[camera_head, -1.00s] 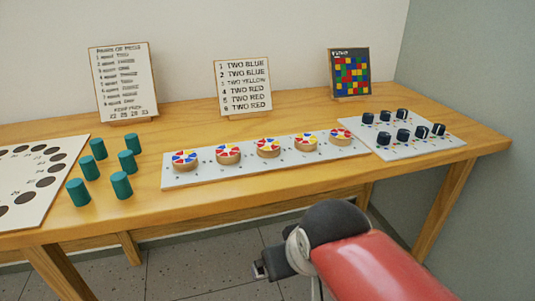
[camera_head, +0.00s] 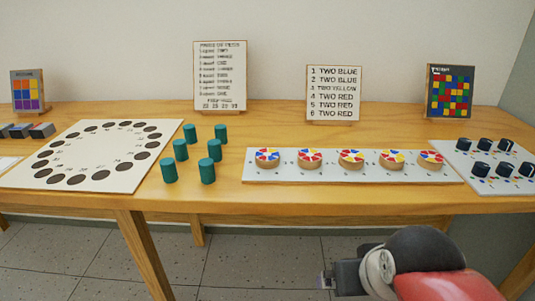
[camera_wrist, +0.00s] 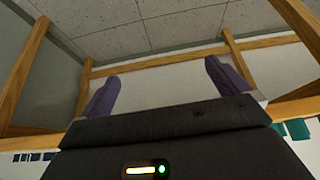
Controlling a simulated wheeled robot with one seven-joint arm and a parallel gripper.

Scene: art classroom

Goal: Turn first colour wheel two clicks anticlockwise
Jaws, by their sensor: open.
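A row of several colour wheels, round wooden discs with red, blue, yellow and white sectors, stands on a long white board (camera_head: 330,179) on the table. The leftmost wheel (camera_head: 267,157) shows blue, red and yellow sectors; other wheels (camera_head: 310,158) follow to its right. My gripper (camera_head: 326,280) is low in front of the table edge, below the board and apart from the wheels. In the wrist view its two purple-grey fingers (camera_wrist: 166,88) stand wide apart with nothing between them.
Teal pegs (camera_head: 207,171) stand left of the wheel board, by a white board with dark round holes (camera_head: 147,178). Black knobs (camera_head: 484,145) sit on a board at right. A card with colour words (camera_head: 333,92) stands behind the wheels. Tiled floor (camera_head: 240,262) shows below the table.

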